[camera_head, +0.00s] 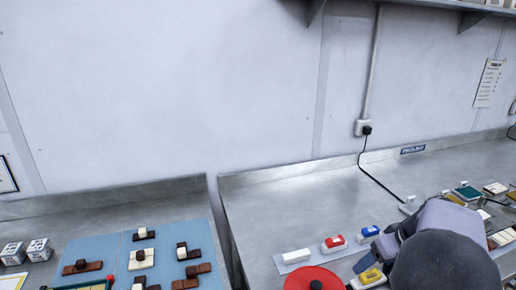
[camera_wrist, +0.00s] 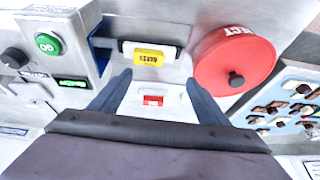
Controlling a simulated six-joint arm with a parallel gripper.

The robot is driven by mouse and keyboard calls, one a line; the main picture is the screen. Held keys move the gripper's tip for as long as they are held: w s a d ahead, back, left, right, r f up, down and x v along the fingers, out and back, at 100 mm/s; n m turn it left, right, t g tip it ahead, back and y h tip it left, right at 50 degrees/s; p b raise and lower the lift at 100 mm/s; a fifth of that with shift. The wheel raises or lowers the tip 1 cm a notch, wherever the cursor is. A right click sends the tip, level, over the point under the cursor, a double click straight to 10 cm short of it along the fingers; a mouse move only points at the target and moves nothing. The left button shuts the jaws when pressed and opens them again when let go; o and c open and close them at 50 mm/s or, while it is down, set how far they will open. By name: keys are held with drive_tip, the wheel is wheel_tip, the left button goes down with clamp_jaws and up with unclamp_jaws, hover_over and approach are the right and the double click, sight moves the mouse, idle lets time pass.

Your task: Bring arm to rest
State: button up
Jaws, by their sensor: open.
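My gripper (camera_wrist: 159,78) is open in the wrist view, with its two blue-grey fingers spread and nothing held between them. My arm (camera_head: 440,250) comes in at the lower right of the head view. Below the gap between the fingers is a small white piece with a red top (camera_wrist: 153,101). A white piece with a yellow label (camera_wrist: 150,57) lies just beyond the fingertips. It shows in the head view (camera_head: 370,277) beside my arm. No rest stand or marker for the arm can be made out.
A round red reject container (camera_wrist: 232,58) stands right of the fingers. A panel with a green GO button (camera_wrist: 47,43) is at left. In the head view, a blue mat (camera_head: 110,247) bears several brown and white pieces. The steel bench (camera_head: 265,210) is bare toward the wall.

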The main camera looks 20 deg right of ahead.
drive_tip(key=w+a+y, duration=0.1)
drive_tip(key=a, duration=0.5)
drive_tip(key=w+a+r+m+p, duration=0.1)
drive_tip(key=a, duration=0.5)
drive_tip(key=w+a+y+p, duration=0.1)
drive_tip(key=w+a, duration=0.1)
drive_tip(key=a, duration=0.4)
drive_tip(key=shift+w+a+r+m+y, duration=0.1)
drive_tip(key=shift+a+r+m+y, duration=0.15)
drive_tip(key=shift+m+y, duration=0.05)
drive_tip(key=s+a+m+g+y, duration=0.1)
drive_tip(key=s+a, duration=0.2)
drive_tip(key=a, duration=0.8)
drive_tip(key=s+f+n+g+h, duration=0.1)
drive_tip(key=s+f, duration=0.2)
drive_tip(key=s+f+n+g+h+b, duration=0.1)
drive_tip(key=s+f, duration=0.3)
drive_tip(key=s+a+f+g+h+b, duration=0.1)
drive_tip(key=s+f+h, duration=0.1)
drive_tip(key=s+f, duration=0.1)
drive_tip(key=shift+s+a+f+n+g, duration=0.1)
drive_tip(key=shift+s+f+n+g, duration=0.2)
drive_tip(key=shift+f+n, duration=0.15)
